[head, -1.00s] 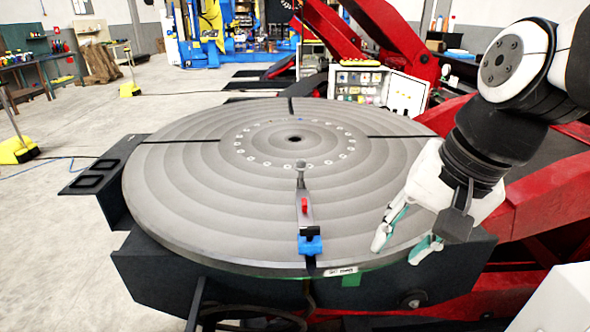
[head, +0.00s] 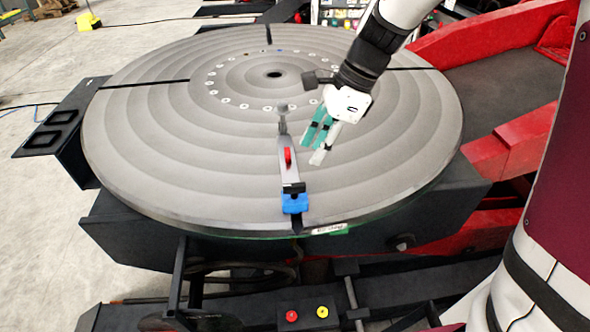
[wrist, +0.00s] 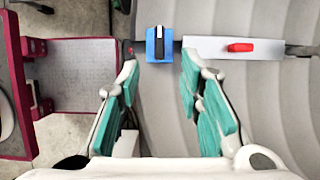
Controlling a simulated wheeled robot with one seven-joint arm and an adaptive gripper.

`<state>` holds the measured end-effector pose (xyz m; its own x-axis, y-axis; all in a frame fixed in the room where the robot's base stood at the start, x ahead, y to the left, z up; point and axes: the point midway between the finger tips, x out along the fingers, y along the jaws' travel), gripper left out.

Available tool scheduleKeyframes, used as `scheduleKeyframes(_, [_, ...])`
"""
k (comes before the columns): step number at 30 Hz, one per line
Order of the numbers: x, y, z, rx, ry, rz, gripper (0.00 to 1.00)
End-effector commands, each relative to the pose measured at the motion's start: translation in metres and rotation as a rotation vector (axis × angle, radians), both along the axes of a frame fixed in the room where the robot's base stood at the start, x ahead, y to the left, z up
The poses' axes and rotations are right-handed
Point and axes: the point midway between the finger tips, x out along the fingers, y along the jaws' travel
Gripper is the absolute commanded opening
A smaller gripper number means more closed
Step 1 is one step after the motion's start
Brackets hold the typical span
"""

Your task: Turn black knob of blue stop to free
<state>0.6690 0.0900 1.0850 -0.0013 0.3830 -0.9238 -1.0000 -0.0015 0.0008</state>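The blue stop (head: 295,203) sits near the front rim of the round grey table, at the near end of a grey bar. Its black knob (head: 294,188) is on top. In the wrist view the blue stop (wrist: 150,45) shows ahead of the fingers, with the black knob (wrist: 159,43) lying lengthwise along the picture's up-down direction. My gripper (head: 316,142) is open and empty above the table, to the right of the bar and apart from the stop. In the wrist view its teal-padded fingers (wrist: 160,75) are spread wide, with the stop beyond and between their tips.
A red handle (head: 288,156) stands on the bar (head: 286,172), also seen in the wrist view (wrist: 240,47). An upright post (head: 282,120) stands at the bar's far end. The round table (head: 170,140) is otherwise mostly clear. Red and yellow buttons (head: 291,316) are below, in front.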

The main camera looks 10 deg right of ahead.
Motion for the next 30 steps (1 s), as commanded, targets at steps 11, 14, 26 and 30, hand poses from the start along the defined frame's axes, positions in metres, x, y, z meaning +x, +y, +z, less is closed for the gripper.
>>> scheduleKeyframes(11, [0.000,0.028,-0.069,-0.001,0.003,0.002,0.33])
scheduleKeyframes(14, [0.000,0.033,-0.081,-0.001,0.001,0.002,0.33])
scheduleKeyframes(26, [0.000,0.040,-0.097,0.000,-0.001,0.002,0.33])
scheduleKeyframes(30, [0.000,0.040,-0.096,0.000,-0.001,0.002,0.29])
